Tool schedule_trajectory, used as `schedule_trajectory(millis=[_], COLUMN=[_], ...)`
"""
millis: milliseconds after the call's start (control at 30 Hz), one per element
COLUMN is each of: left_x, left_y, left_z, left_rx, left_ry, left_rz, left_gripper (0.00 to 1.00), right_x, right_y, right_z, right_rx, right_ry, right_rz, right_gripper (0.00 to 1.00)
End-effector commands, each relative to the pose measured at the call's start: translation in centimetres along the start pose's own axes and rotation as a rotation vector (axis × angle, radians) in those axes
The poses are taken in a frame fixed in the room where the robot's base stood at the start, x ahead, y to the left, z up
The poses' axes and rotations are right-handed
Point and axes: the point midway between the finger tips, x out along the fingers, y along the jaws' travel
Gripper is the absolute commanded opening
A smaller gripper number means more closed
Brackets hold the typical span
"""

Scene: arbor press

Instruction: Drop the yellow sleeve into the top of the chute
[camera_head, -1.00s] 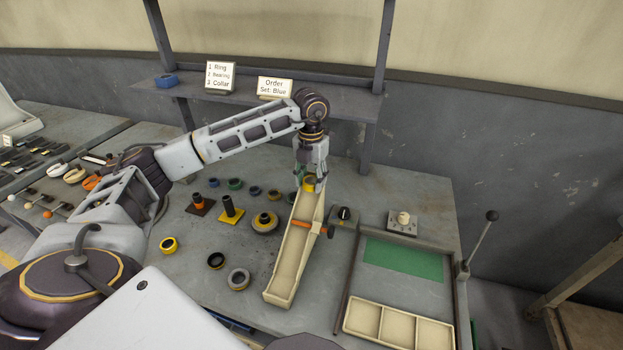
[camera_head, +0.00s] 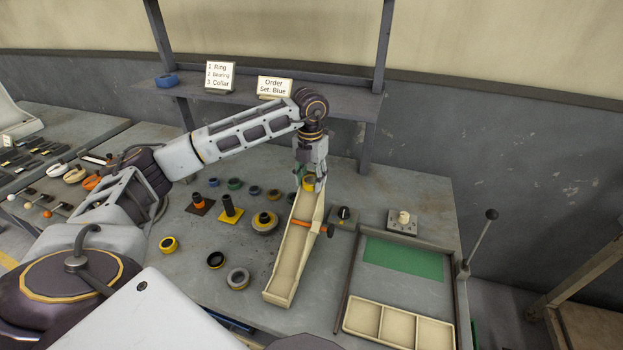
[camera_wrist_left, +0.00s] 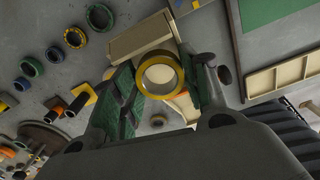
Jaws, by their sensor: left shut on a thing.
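The chute (camera_head: 293,257) is a cream sloped trough running from the gripper toward the table's front. An orange bar (camera_head: 312,226) crosses it partway down. I cannot tell whether the sleeve touches the chute floor. My right gripper is not in view.
Several rings and pegs on bases, such as the yellow base (camera_head: 231,217), stand left of the chute. A small box with a black knob (camera_head: 343,214) stands close on its right. A cream divided tray (camera_head: 398,325) and a green mat (camera_head: 403,258) lie further right.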

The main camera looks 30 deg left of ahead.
Motion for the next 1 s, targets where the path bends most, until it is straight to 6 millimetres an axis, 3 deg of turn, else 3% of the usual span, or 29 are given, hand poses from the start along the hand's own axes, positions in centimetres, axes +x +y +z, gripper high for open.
schedule_trajectory(millis=[33,433,467,600,867,1000], left_x=[0.99,1.02,1.02,1.02,0.76,0.65], left_y=[0.45,0.44,0.44,0.37,0.20,0.12], left_z=[-0.32,-0.34,-0.34,-0.34,-0.22,-0.18], left_rx=[-0.007,-0.008,-0.008,-0.006,-0.003,-0.002], left_ry=[0.019,0.021,0.021,0.020,0.014,0.011], left_rz=[0.011,0.010,0.010,0.009,0.006,0.004], left_gripper=[0.15,0.15,0.48,0.66,0.70,0.85], right_x=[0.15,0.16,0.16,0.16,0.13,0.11], right_y=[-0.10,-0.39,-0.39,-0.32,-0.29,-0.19], right_z=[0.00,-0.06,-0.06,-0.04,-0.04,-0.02], right_rx=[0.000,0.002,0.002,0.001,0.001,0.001], right_ry=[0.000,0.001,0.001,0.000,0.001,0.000], right_rz=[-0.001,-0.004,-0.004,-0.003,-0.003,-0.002], right_gripper=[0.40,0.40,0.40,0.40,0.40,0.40])
